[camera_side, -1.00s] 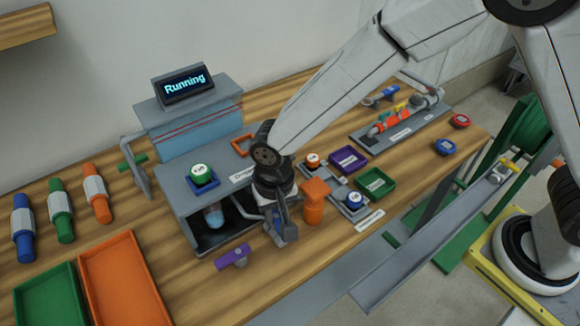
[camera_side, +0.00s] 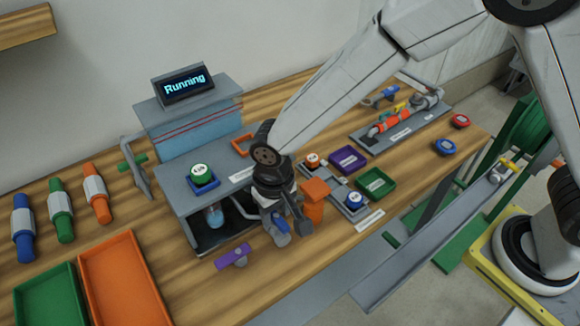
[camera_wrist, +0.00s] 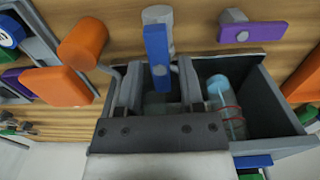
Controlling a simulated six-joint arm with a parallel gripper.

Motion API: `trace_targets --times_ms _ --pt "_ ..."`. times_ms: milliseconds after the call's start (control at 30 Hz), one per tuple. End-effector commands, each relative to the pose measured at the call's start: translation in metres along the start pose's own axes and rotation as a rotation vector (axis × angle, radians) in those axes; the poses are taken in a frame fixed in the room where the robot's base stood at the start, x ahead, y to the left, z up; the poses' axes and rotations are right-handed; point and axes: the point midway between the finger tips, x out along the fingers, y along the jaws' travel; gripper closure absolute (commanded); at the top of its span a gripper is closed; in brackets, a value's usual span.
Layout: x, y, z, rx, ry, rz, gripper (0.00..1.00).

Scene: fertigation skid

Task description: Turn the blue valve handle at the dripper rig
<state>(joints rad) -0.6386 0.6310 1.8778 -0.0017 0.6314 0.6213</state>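The blue valve handle (camera_wrist: 157,55) is a flat blue bar on a grey pipe end. In the wrist view it points along the gap between the fingers of my gripper (camera_wrist: 160,92). Its near end lies between the fingers, with narrow gaps showing on both sides, so my gripper looks open around it. In the side view the blue handle (camera_side: 281,227) is partly hidden by my gripper (camera_side: 286,222), low at the front of the grey dripper station (camera_side: 174,175). A clear bottle (camera_wrist: 226,105) with a blue top stands in the bay beside my right finger.
An orange handle (camera_side: 314,195) stands close to the right of my gripper, and a purple handle (camera_side: 232,257) sits to the front left. A display (camera_side: 185,84) reads "Running". Green and purple trays (camera_side: 376,182) (camera_side: 348,159) lie to the right. The front table edge is clear.

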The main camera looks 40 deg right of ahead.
Motion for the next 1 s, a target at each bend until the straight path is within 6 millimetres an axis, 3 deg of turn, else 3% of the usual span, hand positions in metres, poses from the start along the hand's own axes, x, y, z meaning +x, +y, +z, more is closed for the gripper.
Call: trace_targets --times_ms 467,667,1000 --pt "-0.004 0.000 0.000 0.003 -0.001 0.000 0.38" --pt "-0.019 0.000 0.000 0.003 0.000 -0.001 0.38" --pt "-0.061 0.000 0.000 0.002 0.001 -0.001 0.38"
